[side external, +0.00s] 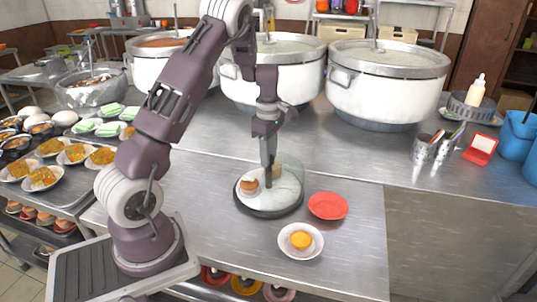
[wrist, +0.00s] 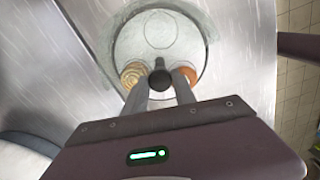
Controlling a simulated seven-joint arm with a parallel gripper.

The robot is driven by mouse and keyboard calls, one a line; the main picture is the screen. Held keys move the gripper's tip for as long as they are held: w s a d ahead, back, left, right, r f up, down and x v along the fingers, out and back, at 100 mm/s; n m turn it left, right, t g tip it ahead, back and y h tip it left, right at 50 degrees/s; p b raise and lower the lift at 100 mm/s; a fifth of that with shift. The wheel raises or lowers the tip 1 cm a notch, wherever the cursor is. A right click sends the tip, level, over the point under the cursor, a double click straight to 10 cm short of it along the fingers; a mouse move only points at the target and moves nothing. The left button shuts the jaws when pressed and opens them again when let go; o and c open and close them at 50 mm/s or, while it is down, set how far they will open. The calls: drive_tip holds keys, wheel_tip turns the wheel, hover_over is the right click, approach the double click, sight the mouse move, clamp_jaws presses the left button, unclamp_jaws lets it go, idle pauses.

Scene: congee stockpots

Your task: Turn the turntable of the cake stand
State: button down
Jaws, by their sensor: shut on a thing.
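The cake stand (side external: 287,196) is a round pale turntable on a dark base, with a clear cover part around its back; it also shows in the wrist view (wrist: 160,35). A brown bun (side external: 249,184) sits on its left side. In the wrist view, round pastries lie at the left (wrist: 132,75) and right (wrist: 188,76) of the disc. A dark upright knob (wrist: 160,76) stands between them, near the edge closest to me. My gripper (wrist: 161,88) points down over the turntable and is shut on this knob. My fingers hide part of the knob's lower side.
A red plate (side external: 328,206) and a white bowl with orange food (side external: 301,241) stand close at the right and front right. Large stockpots (side external: 386,92) line the back. Several food bowls fill the left counter (side external: 75,200).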

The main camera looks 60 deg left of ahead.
drive_tip(key=shift+a+r+n, duration=0.1)
drive_tip(key=shift+n, duration=5.5)
drive_tip(key=c, duration=1)
unclamp_jaws()
wheel_tip(320, 180, up, 7)
